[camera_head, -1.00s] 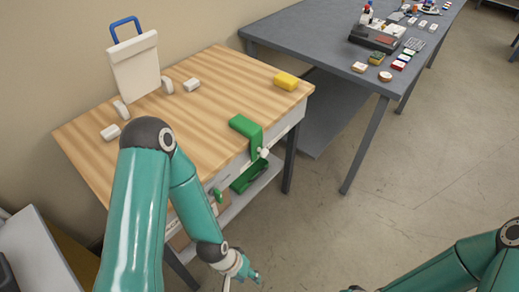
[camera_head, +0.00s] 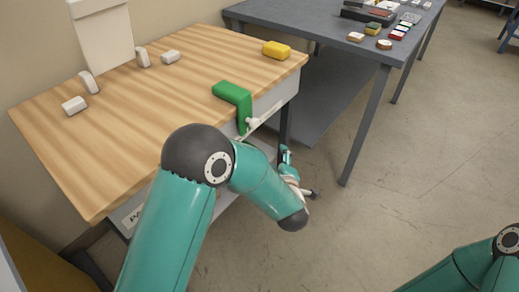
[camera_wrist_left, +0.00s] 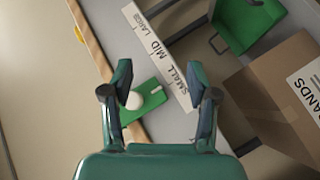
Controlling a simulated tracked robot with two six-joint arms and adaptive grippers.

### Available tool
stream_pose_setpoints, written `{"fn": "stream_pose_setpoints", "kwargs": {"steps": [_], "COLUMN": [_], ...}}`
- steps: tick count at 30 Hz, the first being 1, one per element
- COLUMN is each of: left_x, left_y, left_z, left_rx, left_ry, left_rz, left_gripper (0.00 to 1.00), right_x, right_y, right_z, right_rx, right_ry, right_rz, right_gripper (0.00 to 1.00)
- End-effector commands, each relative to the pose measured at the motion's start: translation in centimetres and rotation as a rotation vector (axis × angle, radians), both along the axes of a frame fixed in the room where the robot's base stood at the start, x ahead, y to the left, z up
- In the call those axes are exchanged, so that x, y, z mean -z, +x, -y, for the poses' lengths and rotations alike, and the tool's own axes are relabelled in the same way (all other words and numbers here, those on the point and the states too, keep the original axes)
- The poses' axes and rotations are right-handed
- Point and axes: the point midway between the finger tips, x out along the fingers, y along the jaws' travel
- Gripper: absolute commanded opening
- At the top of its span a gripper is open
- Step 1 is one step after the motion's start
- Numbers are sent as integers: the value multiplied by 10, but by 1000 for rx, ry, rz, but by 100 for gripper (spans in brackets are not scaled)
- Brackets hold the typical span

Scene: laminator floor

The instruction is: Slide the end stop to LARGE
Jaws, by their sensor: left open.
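The green end stop (camera_head: 236,95) is an L-shaped piece over the front edge of the wooden-topped bench, with a white knob (camera_head: 252,123) on its front face. In the left wrist view, the end stop (camera_wrist_left: 152,117) and its white knob (camera_wrist_left: 134,100) sit near SMALL on the white label strip (camera_wrist_left: 160,52), which also reads MID and LARGE. My left gripper (camera_head: 299,172) is open in front of the bench, below and right of the end stop. In the wrist view the knob appears between the open fingers (camera_wrist_left: 160,78), nearer the left one; contact is not visible.
The bench top (camera_head: 165,95) holds a yellow block (camera_head: 277,49), several small white pieces and an upright white panel (camera_head: 102,38). Below it are a green bin (camera_wrist_left: 250,22) and a cardboard box (camera_wrist_left: 275,95). A grey table (camera_head: 300,25) stands right; floor there is clear.

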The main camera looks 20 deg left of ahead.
Motion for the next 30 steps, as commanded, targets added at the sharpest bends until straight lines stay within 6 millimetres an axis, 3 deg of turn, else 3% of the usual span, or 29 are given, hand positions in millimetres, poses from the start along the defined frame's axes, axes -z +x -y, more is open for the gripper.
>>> {"fn": "stream_pose_setpoints", "kwargs": {"steps": [1, 6, 9, 13, 17, 30], "left_x": [0, -40, -52, -61, -64, -62], "left_y": [1, -25, -43, -55, -52, 4], "left_z": [11, 26, 32, 35, 29, -34], "left_rx": [-85, -345, -439, -501, -516, -515], "left_ry": [-48, -192, -246, -278, -286, -282], "left_rz": [120, 397, 486, 539, 548, 546], "left_gripper": [59, 59, 59, 59, 59, 59], "right_x": [38, 78, 91, 96, 96, 103], "right_y": [0, 0, 0, 0, 0, 0], "right_z": [0, 0, 0, 0, 0, 0], "right_rx": [0, 0, 0, 0, 0, 0], "right_ry": [0, 0, 0, 0, 0, 0], "right_rz": [0, 0, 1, 1, 1, 1], "right_gripper": [92, 92, 92, 92, 92, 92]}}
